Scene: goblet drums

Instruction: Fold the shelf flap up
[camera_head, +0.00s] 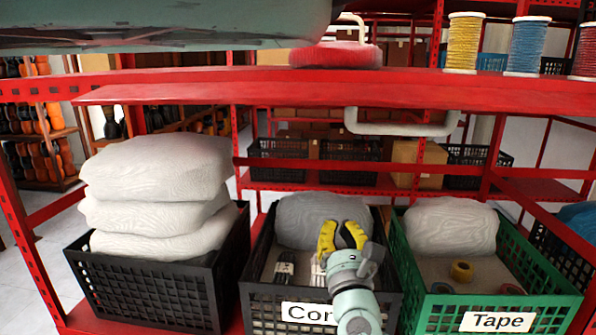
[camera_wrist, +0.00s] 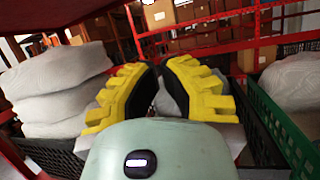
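A long red panel (camera_head: 330,95) runs along the front of the red shelf above the crates in the head view. It looks like the shelf flap, slanting out below the shelf's edge; its hinge is not clear. My gripper (camera_head: 341,232) has yellow fingers and is below the panel, over the middle black crate, apart from the panel. In the wrist view my gripper (camera_wrist: 160,75) shows a gap between its fingers, with nothing held in it. The panel cannot be clearly made out in the wrist view.
A black crate (camera_head: 150,295) with stacked pale bags stands left. The middle black crate (camera_head: 262,290) has a partly hidden label; a green crate (camera_head: 420,300) labelled Tape stands right. Thread spools (camera_head: 463,43) stand on the shelf above. A white bent pipe (camera_head: 400,127) shows under the panel.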

